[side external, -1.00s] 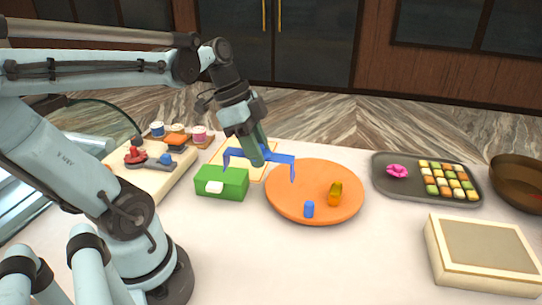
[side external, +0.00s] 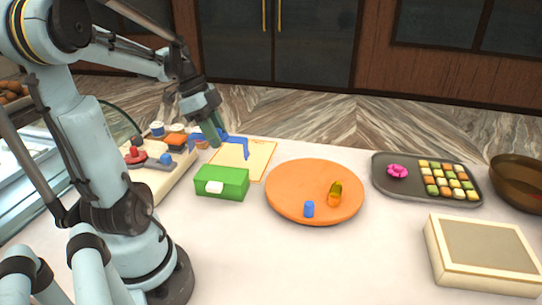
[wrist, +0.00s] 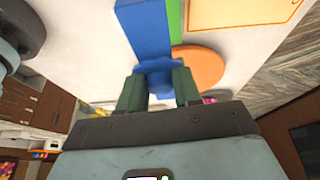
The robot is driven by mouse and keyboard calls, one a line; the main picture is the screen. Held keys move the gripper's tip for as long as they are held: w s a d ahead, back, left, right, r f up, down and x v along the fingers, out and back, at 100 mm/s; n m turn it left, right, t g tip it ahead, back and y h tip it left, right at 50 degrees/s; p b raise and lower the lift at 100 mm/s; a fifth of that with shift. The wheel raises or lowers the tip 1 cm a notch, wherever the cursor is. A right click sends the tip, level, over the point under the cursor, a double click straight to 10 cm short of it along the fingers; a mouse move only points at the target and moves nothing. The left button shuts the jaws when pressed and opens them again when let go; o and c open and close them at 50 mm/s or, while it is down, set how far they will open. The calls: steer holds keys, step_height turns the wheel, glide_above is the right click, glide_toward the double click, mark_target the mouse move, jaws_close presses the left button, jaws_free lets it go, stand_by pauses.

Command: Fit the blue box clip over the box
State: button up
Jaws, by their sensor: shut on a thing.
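The blue box clip (side external: 235,140) is a wide bracket with legs that point down at its ends. My gripper (side external: 214,135) is shut on the middle of the clip and holds it in the air, behind and above the green box; the clip also shows in the wrist view (wrist: 148,40) between my gripper's fingers (wrist: 159,88). The green box (side external: 222,186) with a white label patch (side external: 214,187) sits on the white counter. In the wrist view a strip of green (wrist: 174,20) shows beside the clip. The clip and box are apart.
A board with several small items (side external: 165,182) is at left.

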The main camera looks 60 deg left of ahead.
glide_above(226, 174)
steer(key=s, duration=0.1)
steer(key=shift+a+f, duration=0.25)
steer(key=shift+f, duration=1.1)
steer(key=shift+a+f, duration=0.2)
steer(key=shift+f, duration=1.1)
steer(key=shift+f, duration=0.6)
steer(key=shift+f, duration=0.8)
steer(key=shift+f, duration=0.15)
steer(key=shift+f, duration=0.15)
steer(key=o, duration=1.1)
steer(key=shift+r, duration=5.45)
